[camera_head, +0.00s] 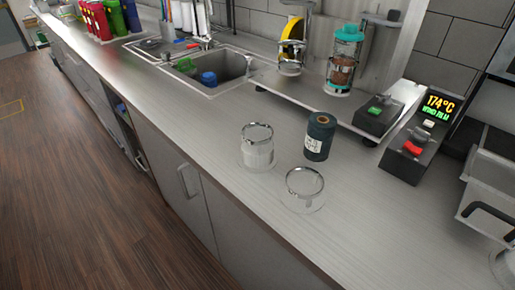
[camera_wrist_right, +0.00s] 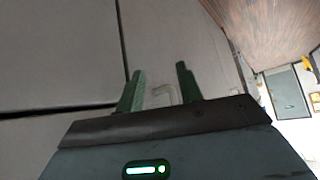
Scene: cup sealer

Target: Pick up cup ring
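A shiny metal ring (camera_head: 305,181) shows on the counter in the head view, near the front edge. A pale, see-through shape lies below it, and I cannot tell whether this is a cup or part of the ring. A second metal-rimmed, clear and whitish cup-like thing (camera_head: 257,148) stands to its left and farther back. My right gripper (camera_wrist_right: 160,72) shows only in the right wrist view, its two green fingers apart with nothing held between them. It faces a grey cabinet front, away from the rings. My left gripper is in neither view.
A dark labelled roll (camera_head: 319,137) stands just behind the rings. The sealer with a temperature display (camera_head: 440,104) and a control box with a green button (camera_head: 378,112) are at right. A sink (camera_head: 215,70) lies at the back. The counter left of the rings is clear.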

